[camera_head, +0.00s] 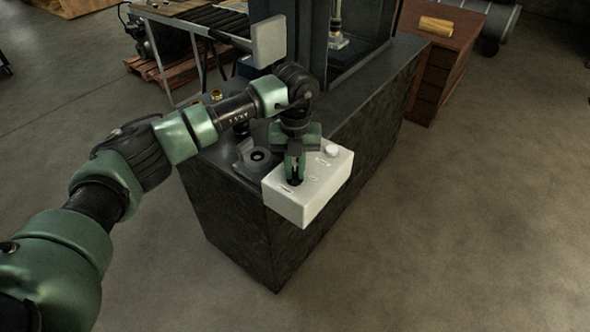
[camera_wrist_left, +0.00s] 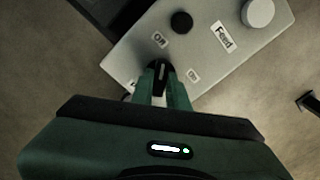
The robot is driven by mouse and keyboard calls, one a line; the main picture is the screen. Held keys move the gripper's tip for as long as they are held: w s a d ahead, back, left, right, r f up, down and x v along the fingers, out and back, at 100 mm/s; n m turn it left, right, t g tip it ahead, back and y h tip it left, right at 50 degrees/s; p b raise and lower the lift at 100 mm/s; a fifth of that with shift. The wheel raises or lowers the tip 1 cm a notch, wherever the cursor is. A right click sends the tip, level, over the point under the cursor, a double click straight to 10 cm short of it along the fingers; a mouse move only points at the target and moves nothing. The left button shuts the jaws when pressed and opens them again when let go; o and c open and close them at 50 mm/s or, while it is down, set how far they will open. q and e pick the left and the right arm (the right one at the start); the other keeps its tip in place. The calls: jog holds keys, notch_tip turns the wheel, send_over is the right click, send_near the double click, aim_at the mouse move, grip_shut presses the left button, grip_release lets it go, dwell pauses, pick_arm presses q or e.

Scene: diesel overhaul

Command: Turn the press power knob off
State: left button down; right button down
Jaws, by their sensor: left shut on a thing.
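The press control box (camera_head: 315,190) is a white box at the near corner of the dark bench. Its panel (camera_wrist_left: 125,50) shows in the left wrist view with labels reading "on", "Off" and "Feed". The black power knob (camera_wrist_left: 158,70) has a pale pointer line running roughly toward the "on" label. My left gripper (camera_head: 294,172) points down onto the box. Its fingertips (camera_wrist_left: 160,82) are shut on the knob, one on each side, hiding its lower part.
A second black knob (camera_wrist_left: 181,22) and a white round knob (camera_wrist_left: 258,12) are on the panel. A grey fixture (camera_head: 255,158) sits beside the box on the bench (camera_head: 235,215). The press frame (camera_head: 350,65) stands behind. Floor to the right is open.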

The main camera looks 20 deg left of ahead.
aim_at(295, 172)
pick_arm(q)
jog(key=shift+w+r+n, duration=0.1)
jog(key=shift+r+n, duration=0.05)
jog(key=shift+n, duration=0.65)
jog(key=c, duration=1.4)
grip_release()
notch_tip(295, 172, up, 6)
jog(key=shift+r+b, duration=0.2)
jog(key=shift+b, duration=0.65)
jog(key=shift+r, duration=0.65)
